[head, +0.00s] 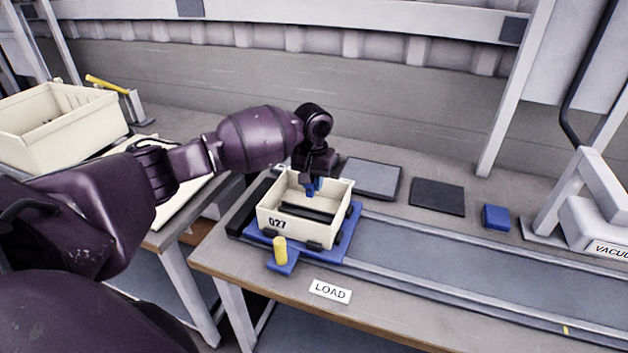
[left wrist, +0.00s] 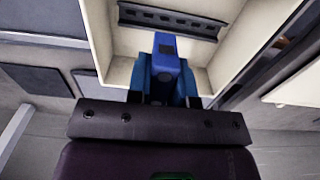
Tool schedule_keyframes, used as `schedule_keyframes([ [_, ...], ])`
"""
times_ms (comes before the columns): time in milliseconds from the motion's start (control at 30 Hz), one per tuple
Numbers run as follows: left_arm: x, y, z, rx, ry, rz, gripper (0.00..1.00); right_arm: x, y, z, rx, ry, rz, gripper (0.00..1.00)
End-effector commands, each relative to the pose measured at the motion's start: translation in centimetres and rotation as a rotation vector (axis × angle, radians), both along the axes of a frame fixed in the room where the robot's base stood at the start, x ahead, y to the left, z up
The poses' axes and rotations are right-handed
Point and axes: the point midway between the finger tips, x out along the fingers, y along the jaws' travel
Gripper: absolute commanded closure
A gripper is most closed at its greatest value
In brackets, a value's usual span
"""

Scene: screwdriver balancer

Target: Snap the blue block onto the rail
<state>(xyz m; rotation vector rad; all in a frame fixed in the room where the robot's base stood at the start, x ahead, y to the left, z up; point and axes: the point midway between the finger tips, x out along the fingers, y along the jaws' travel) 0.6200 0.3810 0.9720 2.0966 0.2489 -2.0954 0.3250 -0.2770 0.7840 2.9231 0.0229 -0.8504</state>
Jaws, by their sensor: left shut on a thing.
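The blue block (left wrist: 168,62) is held between the blue-teal fingers of my left gripper (left wrist: 166,82), which is shut on it. In the head view my left gripper (head: 313,185) reaches down into the cream bin (head: 285,228) marked 027, with a little blue showing at its tips. The dark slotted rail (left wrist: 172,20) lies inside the bin; in the head view the rail (head: 307,212) runs along its floor. In the left wrist view the block appears apart from the rail. My right gripper is in neither view.
The bin sits on a blue carrier (head: 353,225) with a yellow knob (head: 280,250) at its front. A conveyor (head: 470,260) runs right. Two dark flat plates (head: 437,196) and another blue block (head: 496,217) lie behind it. A larger cream bin (head: 60,130) stands left.

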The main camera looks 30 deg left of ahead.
Motion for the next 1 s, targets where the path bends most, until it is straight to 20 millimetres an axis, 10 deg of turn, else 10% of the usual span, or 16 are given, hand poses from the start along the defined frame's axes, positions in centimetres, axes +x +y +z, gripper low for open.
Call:
schedule_keyframes([
  [333, 0.0, 0.0, -3.7, 0.001, 0.005, 0.000, 1.00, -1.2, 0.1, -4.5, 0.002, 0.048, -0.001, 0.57],
  [1000, 0.0, 0.0, -6.8, 0.000, 0.000, 0.000, 1.00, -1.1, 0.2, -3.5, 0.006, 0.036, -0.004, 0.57],
])
